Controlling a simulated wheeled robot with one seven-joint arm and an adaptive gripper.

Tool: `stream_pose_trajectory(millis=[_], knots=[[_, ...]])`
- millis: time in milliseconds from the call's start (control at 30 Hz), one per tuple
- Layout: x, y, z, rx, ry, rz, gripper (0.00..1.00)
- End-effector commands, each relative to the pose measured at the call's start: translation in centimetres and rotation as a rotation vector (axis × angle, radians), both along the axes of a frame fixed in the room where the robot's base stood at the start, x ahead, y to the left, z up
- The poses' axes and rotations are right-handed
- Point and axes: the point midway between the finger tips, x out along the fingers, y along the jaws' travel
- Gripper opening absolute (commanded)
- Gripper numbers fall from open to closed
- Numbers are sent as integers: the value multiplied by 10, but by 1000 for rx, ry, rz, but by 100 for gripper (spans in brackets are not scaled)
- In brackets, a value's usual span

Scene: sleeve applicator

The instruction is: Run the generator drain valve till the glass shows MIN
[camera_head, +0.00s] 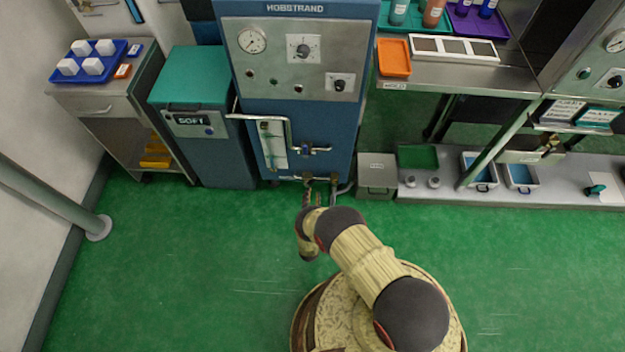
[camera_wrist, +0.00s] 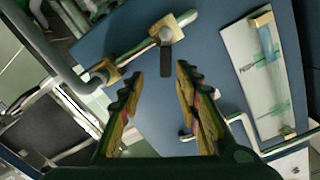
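The generator (camera_head: 297,110) is the blue cabinet marked HOBSTRAND. Its pale sight glass (camera_head: 272,146) is on the lower left of the front; in the wrist view the glass (camera_wrist: 266,75) is at the upper right, with a green mark and lettering too small to read. I cannot tell its level. A valve with a dark lever (camera_wrist: 166,60) sits on a pipe with brass fittings, low on the machine. My gripper (camera_wrist: 160,73) is open and empty, with the lever between or just beyond its fingertips. Contact is not clear. The gripper (camera_head: 319,192) shows small in the head view, by the machine's foot.
A bent pipe and a blue-handled valve (camera_head: 306,149) stick out from the front. A teal-lidded SOFT bin (camera_head: 202,120) stands left, and a grey box (camera_head: 377,172) right. A low shelf (camera_head: 450,190) extends right. The green floor (camera_head: 170,270) is open.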

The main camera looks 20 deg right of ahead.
Motion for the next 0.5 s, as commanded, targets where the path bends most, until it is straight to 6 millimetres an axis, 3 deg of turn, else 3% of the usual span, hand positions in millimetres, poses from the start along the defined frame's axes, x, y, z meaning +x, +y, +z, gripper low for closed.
stream_pose_trajectory(millis=[100,233,500], knots=[[3,0,13,8,-54,0,33],[13,-4,12,19,-58,-2,33],[52,-17,11,18,-55,-3,33]])
